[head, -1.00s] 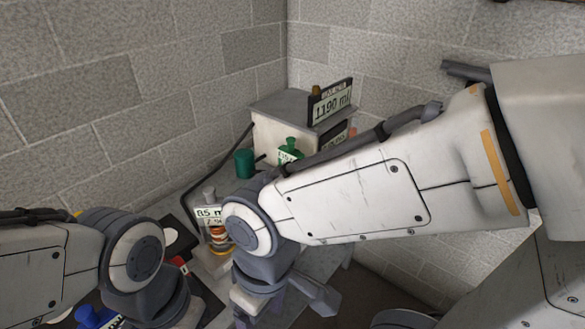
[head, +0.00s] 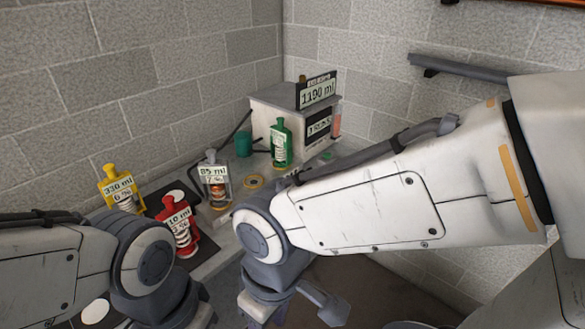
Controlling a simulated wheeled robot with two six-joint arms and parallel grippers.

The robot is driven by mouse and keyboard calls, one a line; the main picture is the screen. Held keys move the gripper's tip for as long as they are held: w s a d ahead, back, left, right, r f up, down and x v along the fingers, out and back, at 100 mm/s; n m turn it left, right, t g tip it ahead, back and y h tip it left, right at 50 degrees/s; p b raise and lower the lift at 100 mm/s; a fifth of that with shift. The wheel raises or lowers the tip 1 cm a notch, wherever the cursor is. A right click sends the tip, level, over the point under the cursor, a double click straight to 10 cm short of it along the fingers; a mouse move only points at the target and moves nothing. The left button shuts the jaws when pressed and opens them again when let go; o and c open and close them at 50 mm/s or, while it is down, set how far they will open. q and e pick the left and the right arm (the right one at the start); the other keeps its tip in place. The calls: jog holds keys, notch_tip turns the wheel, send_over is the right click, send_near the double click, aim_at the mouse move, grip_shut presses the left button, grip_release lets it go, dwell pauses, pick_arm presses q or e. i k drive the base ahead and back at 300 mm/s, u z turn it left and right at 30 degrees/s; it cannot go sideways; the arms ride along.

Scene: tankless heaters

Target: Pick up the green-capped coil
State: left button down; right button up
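The green-capped coil (head: 281,143) stands upright in the head view on the bench, in front of the grey heater box (head: 262,122). It has a green frame and cap and a pale label with coil-like bands. My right arm reaches in from the right, and its wrist is below and in front of the coil, apart from it. The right fingertips cannot be made out at the bottom edge. My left arm comes in from the left at the lower left, far from the coil, and its gripper is out of the picture.
A grey-capped unit marked 85 ml (head: 215,180), a red one (head: 179,226) and a yellow one (head: 120,187) stand to the left. A green cylinder (head: 243,144) is beside the box. A yellow ring (head: 254,182) lies in front. Block walls close the corner.

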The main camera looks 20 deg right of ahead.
aim_at(280, 136)
jog(key=u, duration=0.25)
jog(key=k, duration=0.3)
jog(key=z, duration=1.4)
jog(key=i, duration=1.05)
jog(key=z, duration=0.45)
jog(key=i, duration=1)
jog(key=u, duration=0.85)
jog(key=i, duration=0.75)
jog(key=u, duration=1.05)
jog(key=i, duration=0.35)
jog(key=u, duration=0.35)
